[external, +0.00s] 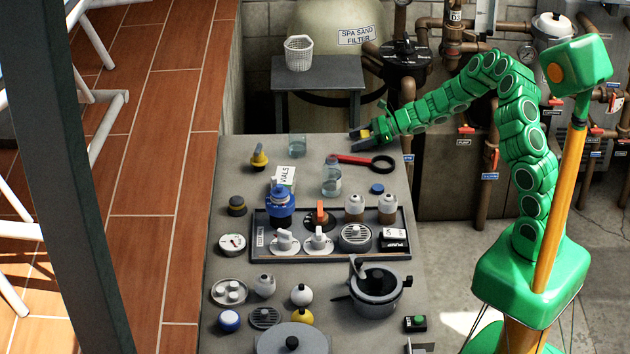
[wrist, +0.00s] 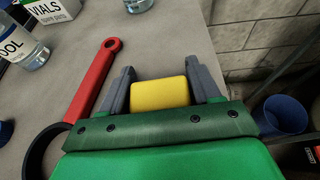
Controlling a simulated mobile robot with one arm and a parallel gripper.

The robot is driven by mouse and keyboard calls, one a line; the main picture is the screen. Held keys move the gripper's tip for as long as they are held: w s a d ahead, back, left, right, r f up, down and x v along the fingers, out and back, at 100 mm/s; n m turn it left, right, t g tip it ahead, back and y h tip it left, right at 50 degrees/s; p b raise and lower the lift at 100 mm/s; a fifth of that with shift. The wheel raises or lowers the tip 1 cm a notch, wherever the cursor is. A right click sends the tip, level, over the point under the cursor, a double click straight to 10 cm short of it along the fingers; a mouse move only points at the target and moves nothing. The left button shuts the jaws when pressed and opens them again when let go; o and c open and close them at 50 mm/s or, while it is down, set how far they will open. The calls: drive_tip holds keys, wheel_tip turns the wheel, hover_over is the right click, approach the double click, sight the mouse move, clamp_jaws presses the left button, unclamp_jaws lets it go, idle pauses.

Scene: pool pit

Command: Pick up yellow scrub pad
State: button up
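The yellow scrub pad (wrist: 160,94) is a small rounded block between the two grey fingers of my gripper (wrist: 162,88). In the wrist view the fingers lie close against its left and right sides, and my gripper looks shut on it. In the external view my gripper (external: 361,131) is at the far right end of the grey worktop (external: 225,160), with a bit of the yellow pad (external: 366,133) showing at the fingers. Most of the pad is hidden there. I cannot tell whether it touches the worktop.
A red-handled ring tool (external: 362,162) lies just in front of my gripper. A glass jar (external: 332,178), a vials box (external: 284,177) and a beaker (external: 297,145) stand to the left. A blue cup (wrist: 280,115) is beyond the worktop edge. Pipes (external: 430,50) run behind my arm.

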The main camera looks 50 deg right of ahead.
drive_tip(key=c, duration=0.6)
drive_tip(key=shift+r, duration=0.1)
drive_tip(key=shift+r, duration=0.55)
wheel_tip(320, 180, up, 2)
drive_tip(key=shift+s+r, duration=0.15)
drive_tip(key=shift+r, duration=0.05)
drive_tip(key=s+r, duration=0.3)
drive_tip(key=s, duration=0.1)
drive_tip(key=s+r, duration=0.3)
drive_tip(key=s, duration=0.2)
drive_tip(key=s+r, duration=0.3)
drive_tip(key=s, duration=0.1)
drive_tip(key=shift+s+r, duration=0.15)
drive_tip(key=shift+s, duration=0.2)
